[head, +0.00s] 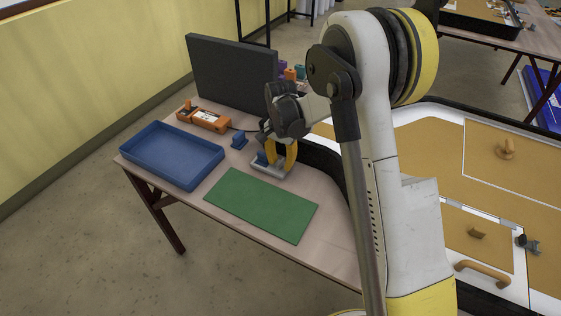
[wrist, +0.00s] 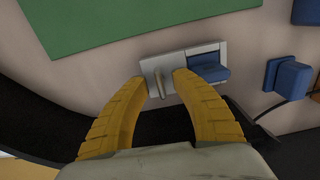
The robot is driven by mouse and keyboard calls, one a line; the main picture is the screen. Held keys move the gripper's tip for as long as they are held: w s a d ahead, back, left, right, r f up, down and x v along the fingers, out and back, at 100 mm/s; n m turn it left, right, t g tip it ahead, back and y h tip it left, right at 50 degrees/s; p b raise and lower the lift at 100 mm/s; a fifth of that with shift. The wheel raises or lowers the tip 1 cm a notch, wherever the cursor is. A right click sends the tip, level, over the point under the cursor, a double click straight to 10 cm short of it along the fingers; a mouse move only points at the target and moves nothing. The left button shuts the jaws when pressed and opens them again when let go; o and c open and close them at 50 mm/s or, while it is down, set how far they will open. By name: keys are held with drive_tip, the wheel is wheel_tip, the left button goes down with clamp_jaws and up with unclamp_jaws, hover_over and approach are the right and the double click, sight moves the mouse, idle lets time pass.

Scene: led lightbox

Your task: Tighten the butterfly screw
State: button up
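A grey metal fixture (head: 284,172) with a blue block (head: 262,157) seated on it stands on the table behind the green mat. In the wrist view the fixture (wrist: 208,47) lies just beyond my fingertips, with the blue block (wrist: 207,70) on its right. A thin grey upright tab (wrist: 157,77), seemingly the butterfly screw, stands at its left end. My gripper (wrist: 162,80), with yellow fingers, points down over it. The fingertips are apart on either side of the tab. Whether either touches it I cannot tell. In the head view my gripper (head: 278,153) hides most of the screw.
A green mat (head: 262,205) lies in front and a blue tray (head: 172,154) stands to the left. Another blue block (head: 239,140) sits close by, left of the fixture. An orange device (head: 203,118) and a dark upright panel (head: 231,72) are behind.

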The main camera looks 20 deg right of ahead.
sight(281, 162)
drive_tip(key=shift+r+p, duration=1.95)
drive_tip(key=shift+r, duration=1.15)
drive_tip(key=s+r+n+t, duration=0.35)
drive_tip(key=s+r, duration=0.65)
drive_tip(key=r, duration=0.5)
drive_tip(key=s+r+n+t, duration=0.3)
drive_tip(key=s+n, duration=0.3)
drive_tip(key=s, duration=1)
drive_tip(key=shift+t, duration=0.35)
